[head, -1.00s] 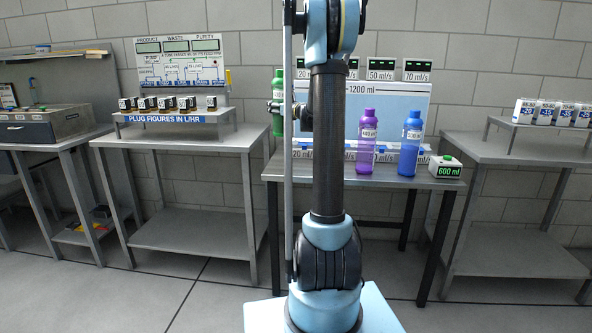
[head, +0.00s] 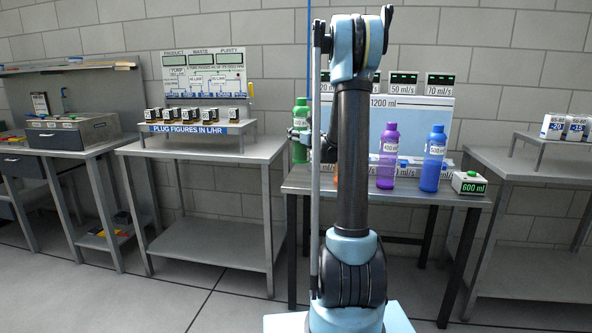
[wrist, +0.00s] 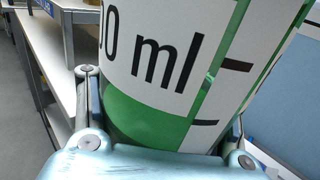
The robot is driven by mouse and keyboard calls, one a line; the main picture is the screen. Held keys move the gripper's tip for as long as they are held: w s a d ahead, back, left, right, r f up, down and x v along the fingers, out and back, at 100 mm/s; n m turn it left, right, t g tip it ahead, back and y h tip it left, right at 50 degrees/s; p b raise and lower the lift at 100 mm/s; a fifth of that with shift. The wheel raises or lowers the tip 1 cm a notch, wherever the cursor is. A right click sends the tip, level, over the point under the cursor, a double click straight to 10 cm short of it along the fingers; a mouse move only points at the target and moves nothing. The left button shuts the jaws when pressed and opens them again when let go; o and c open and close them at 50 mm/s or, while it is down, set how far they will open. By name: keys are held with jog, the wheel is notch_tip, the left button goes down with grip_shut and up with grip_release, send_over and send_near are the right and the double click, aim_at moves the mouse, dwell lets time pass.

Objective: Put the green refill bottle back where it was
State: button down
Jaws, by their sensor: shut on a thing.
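A purple bottle (head: 388,160) and a blue bottle (head: 433,160) stand on the dark table (head: 410,198) to the right. My arm hides part of the table.
A box with a green button reading 600 ml (head: 469,183) sits at the table's right end. Behind the bottles is a pale panel (head: 415,118) with several displays above. Grey benches stand left (head: 200,151) and right (head: 550,188). An orange thing (head: 336,180) is mostly hidden by my arm.

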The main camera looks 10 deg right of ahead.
notch_tip(320, 180, down, 9)
jog(key=shift+r, duration=0.15)
dwell(0.5)
jog(key=shift+c, duration=1.9)
grip_release()
